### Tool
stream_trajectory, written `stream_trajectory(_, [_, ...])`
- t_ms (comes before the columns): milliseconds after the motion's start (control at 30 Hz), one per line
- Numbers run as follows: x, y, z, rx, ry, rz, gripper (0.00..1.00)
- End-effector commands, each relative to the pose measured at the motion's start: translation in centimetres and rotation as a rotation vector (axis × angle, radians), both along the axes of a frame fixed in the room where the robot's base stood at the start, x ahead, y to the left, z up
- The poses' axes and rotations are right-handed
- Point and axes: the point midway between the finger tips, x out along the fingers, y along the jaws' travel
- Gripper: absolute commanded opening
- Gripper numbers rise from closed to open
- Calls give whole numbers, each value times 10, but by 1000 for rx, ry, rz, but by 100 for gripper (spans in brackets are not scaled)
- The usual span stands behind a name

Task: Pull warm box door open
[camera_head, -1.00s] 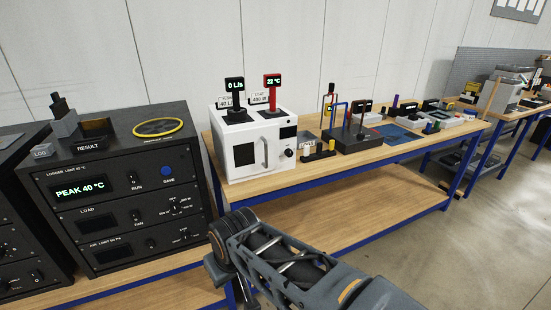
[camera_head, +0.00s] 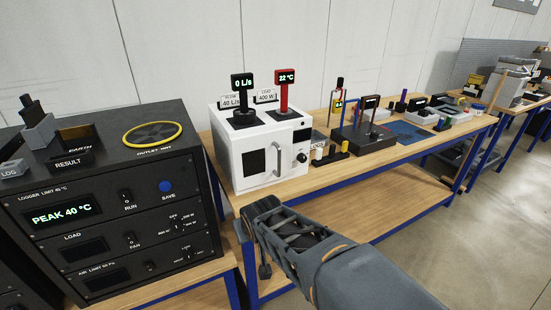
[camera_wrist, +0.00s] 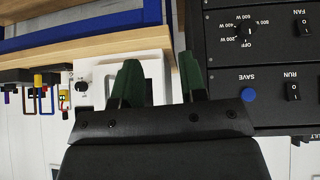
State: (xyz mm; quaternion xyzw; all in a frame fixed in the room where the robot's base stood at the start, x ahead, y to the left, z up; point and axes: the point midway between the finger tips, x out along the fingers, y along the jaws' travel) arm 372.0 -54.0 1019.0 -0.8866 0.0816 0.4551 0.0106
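The warm box (camera_head: 262,148) is a white cabinet on the wooden bench in the head view. Its door, with a dark window (camera_head: 253,163) and a vertical grey handle (camera_head: 277,160), looks shut. In the head view my arm is in front of and below the box, and the fingertips are hidden. The handle cannot be made out in the wrist view.
The black logger unit (camera_head: 110,205) reading PEAK 40 °C stands close left of the box. Two displays (camera_head: 285,78) stand on the box top. A dark device (camera_head: 362,138) and small parts sit to the right. The bench front edge (camera_head: 330,185) is near my arm.

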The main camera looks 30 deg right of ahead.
Motion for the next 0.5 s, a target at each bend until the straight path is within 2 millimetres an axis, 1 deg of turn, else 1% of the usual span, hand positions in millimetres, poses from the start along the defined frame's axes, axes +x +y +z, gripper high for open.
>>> stream_trajectory(33, [13, -22, -4, -23, -72, -45, 39])
stream_trajectory(67, [21, -34, -3, -38, -128, -67, 39])
stream_trajectory(100, [31, -50, -2, -58, -198, -92, 39])
stream_trajectory(167, [42, -73, 1, -84, -303, -122, 39])
stream_trajectory(200, [48, -88, 4, -102, -371, -139, 39])
stream_trajectory(333, [58, -125, 12, -146, -569, -164, 39])
stream_trajectory(400, [60, -139, 17, -160, -660, -165, 39])
stream_trajectory(500, [59, -153, 23, -172, -767, -161, 39])
